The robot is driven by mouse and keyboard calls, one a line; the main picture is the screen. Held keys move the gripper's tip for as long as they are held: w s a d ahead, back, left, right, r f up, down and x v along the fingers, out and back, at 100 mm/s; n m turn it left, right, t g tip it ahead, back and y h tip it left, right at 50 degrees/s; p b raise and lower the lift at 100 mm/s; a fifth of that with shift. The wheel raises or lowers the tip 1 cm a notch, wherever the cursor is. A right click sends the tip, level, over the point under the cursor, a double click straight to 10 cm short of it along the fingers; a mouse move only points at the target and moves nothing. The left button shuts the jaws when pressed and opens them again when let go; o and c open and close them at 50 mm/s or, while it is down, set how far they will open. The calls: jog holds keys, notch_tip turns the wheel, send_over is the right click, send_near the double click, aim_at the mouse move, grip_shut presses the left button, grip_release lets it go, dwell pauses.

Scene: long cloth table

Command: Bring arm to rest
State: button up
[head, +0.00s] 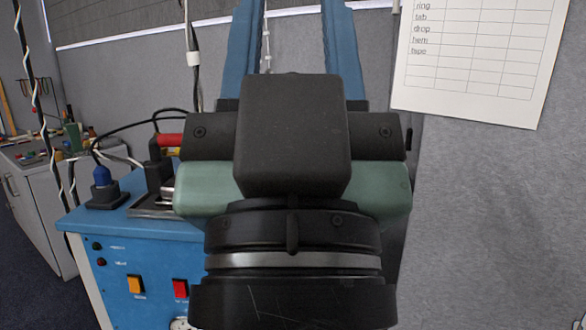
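My gripper (292,40) fills the middle of the head view, close to the camera and seen from its wrist end. Its black wrist, pale green body and black housing lie below two blue fingers. The fingers point up and stand wide apart, so it is open. Their tips run out of the top of the frame. Grey wall and a thin cable show between the fingers, and no held object is visible there. The long cloth table is not in view.
A blue equipment cabinet (140,262) with plugs, cables and buttons stands at left, partly behind my gripper. A grey workbench (40,215) with small items is farther left. A printed sheet (478,60) hangs on the grey partition (490,220) at right.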

notch_tip(320, 180, up, 16)
jog(key=p, duration=1.4)
jog(key=shift+r, duration=0.2)
